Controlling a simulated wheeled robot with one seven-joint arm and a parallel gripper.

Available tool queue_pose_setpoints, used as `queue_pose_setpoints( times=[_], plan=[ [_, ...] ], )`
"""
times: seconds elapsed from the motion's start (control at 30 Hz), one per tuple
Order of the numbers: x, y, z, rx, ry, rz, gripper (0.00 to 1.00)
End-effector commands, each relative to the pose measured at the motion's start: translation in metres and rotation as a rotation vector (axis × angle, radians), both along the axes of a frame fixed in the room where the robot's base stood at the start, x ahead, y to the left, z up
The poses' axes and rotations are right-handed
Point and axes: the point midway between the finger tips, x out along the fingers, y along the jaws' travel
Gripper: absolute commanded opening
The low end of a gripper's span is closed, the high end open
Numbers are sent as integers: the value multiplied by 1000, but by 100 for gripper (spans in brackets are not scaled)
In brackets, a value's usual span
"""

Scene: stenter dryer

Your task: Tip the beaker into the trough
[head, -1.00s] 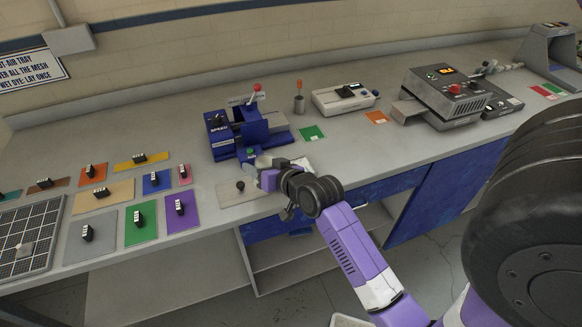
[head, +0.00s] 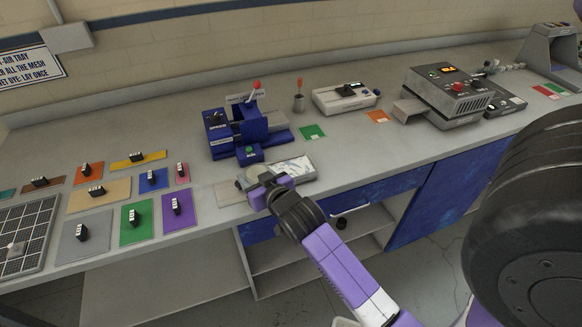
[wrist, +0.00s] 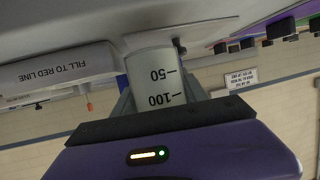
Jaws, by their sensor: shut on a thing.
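My gripper (head: 258,186) is at the front of the bench, shut on a whitish beaker. The beaker (wrist: 155,75) shows between the fingers in the wrist view, with black 50 and 100 marks upside down in the picture. In the head view it is mostly hidden behind my gripper. The trough (head: 298,166) is a shallow grey tray just right of and behind my gripper. In the wrist view the trough's wall (wrist: 55,68), lettered FILL TO RED LINE, is close beside the beaker at left. The beaker's mouth and contents are hidden.
A blue machine (head: 245,130) with a red-topped lever stands behind the trough. A pale plate (head: 230,193) lies left of my gripper. Coloured cards with black blocks fill the bench's left, including a purple card (head: 177,212). Open shelves are below the front edge.

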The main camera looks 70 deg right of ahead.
Motion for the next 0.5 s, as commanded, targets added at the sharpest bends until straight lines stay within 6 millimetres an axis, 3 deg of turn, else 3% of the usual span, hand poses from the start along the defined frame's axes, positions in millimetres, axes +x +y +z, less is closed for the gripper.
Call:
queue_pose_setpoints(
  times=[0.5],
  plan=[
    [0,0,38,1,-1,0,2]
  ],
)
